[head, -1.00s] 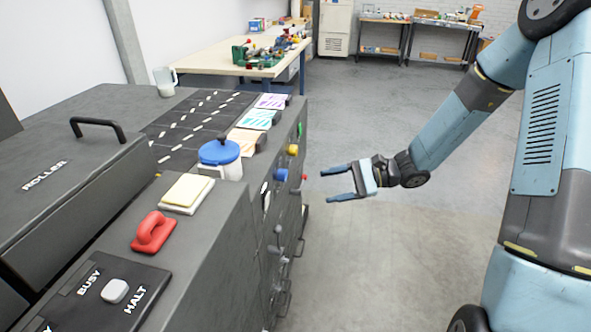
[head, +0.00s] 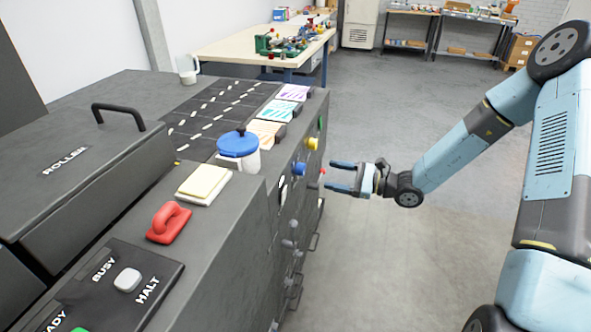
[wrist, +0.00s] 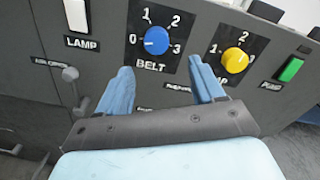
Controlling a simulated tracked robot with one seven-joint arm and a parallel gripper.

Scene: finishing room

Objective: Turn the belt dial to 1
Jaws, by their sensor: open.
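The belt dial (wrist: 157,41) is a round blue knob on a black plate marked 0, 1, 2, 3 above the word BELT. Its white mark points left, toward 0. In the head view the dial (head: 299,168) shows edge-on on the machine's front. My gripper (wrist: 162,68) is open and empty, its two blue fingers spread just below and to either side of the dial in the wrist view. In the head view my gripper (head: 336,175) is to the right of the panel, with a gap between fingertips and dial.
A yellow dial (wrist: 235,60) sits right of the belt dial, with a green pump switch (wrist: 291,69) beyond it. A white lamp switch (wrist: 76,16) is to the left, and a grey lever (wrist: 71,75) below it. Open floor (head: 400,270) lies in front of the machine.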

